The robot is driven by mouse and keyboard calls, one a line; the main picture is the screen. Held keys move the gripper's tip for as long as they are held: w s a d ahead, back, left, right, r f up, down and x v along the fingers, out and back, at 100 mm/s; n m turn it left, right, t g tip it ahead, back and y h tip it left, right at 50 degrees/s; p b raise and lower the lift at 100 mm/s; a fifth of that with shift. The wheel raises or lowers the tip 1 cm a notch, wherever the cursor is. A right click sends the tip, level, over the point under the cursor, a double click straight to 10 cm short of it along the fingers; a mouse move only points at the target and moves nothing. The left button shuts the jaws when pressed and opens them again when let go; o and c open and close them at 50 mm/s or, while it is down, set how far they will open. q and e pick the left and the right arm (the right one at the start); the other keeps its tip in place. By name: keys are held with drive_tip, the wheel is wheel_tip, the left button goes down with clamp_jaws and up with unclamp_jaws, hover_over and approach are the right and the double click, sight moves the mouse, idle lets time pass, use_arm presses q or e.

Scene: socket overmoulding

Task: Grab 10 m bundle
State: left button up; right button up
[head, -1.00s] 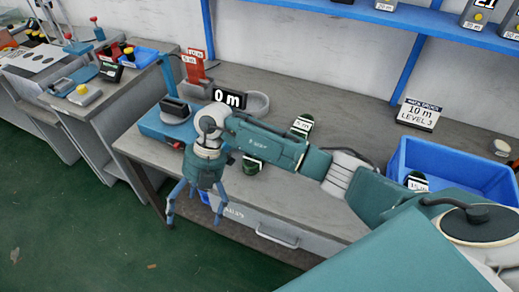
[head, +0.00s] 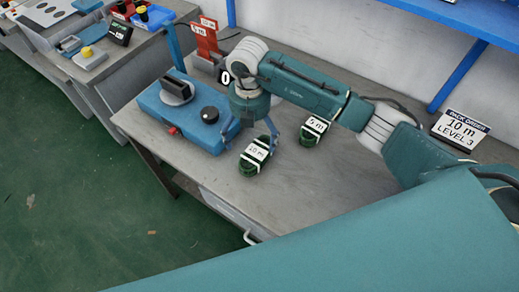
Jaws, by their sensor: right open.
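The 10 m bundle (head: 246,169), a dark green coil with a white "10 m" label, lies on the grey bench top in the middle of the head view. My right gripper (head: 250,140) is open, fingers pointing down, at the bundle's far end. One finger is on each side of that end; whether they touch it I cannot tell. My left gripper is not in view.
A blue machine (head: 185,125) with a black knob stands just left of the gripper. A red sign (head: 205,42) stands behind it. An order sign reading "10 m LEVEL 3" (head: 460,130) stands at right. Bare bench lies right of the bundles.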

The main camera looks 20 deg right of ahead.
sight(253, 149)
wheel_tip(253, 149, down, 2)
drive_tip(key=shift+s+a+f, duration=0.1)
drive_tip(key=shift+f, duration=0.25)
drive_tip(key=shift+d+f+p, duration=0.2)
drive_tip(key=shift+f+p, duration=0.2)
drive_tip(key=shift+p, duration=0.05)
wheel_tip(253, 149, down, 4)
drive_tip(key=shift+r+p, duration=0.25)
drive_tip(key=shift+p, duration=0.4)
drive_tip(key=shift+f, duration=0.45)
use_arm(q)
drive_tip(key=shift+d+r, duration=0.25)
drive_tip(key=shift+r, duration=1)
use_arm(e)
drive_tip(key=shift+c, duration=0.2)
drive_tip(key=c, duration=1.3)
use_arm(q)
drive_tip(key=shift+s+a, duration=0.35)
use_arm(e)
drive_tip(key=shift+c, duration=1.1)
drive_tip(key=shift+r, duration=0.15)
